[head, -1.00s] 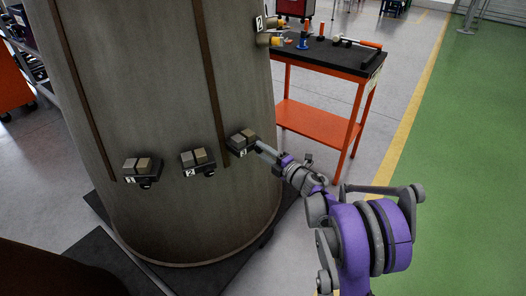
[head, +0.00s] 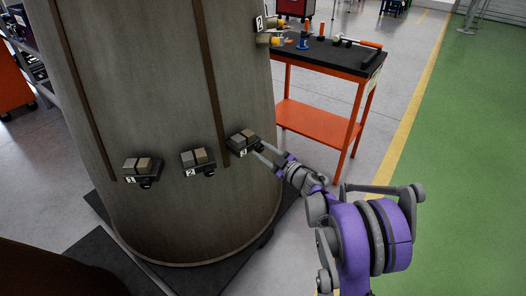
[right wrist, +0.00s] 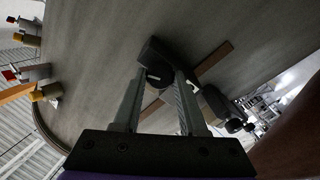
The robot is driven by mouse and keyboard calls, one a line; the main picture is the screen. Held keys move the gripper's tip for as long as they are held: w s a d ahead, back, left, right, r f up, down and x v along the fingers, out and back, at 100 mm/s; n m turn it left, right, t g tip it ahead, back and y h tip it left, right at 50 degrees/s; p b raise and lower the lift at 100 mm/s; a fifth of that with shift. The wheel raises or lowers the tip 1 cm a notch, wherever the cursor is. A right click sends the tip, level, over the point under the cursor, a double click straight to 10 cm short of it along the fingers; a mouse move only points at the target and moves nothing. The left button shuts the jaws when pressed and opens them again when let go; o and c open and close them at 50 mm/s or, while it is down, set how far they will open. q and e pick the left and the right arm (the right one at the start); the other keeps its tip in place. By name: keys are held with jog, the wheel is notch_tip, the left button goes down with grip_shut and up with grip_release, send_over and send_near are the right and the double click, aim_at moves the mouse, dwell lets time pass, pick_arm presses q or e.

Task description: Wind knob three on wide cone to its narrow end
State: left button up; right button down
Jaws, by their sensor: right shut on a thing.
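The wide cone (head: 150,95) is a large grey-brown body filling the left half of the head view, broader toward its base. Three dark boxes sit on its lower side, each with two small blocks on top and a numbered tag. The middle tag reads 2 (head: 190,173); the outer tags are too small to read surely. My right gripper (head: 260,149) is at the rightmost box (head: 243,140). In the right wrist view its fingers (right wrist: 160,80) are shut on the dark round knob (right wrist: 157,76) at that box. My left gripper is not in view.
An orange cart (head: 310,125) with a black top holding tools stands behind the cone at the right. A box tagged 0 (head: 260,24) sits on the cone's upper right side. Clear grey and green floor (head: 475,150) lies to the right.

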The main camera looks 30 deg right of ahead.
jog(key=shift+m, duration=2.1)
jog(key=shift+c, duration=2.2)
grip_release()
jog(key=s+d+p, duration=0.1)
jog(key=s+d, duration=0.1)
jog(key=s, duration=0.8)
jog(key=shift+s, duration=0.35)
jog(key=shift+r, duration=0.1)
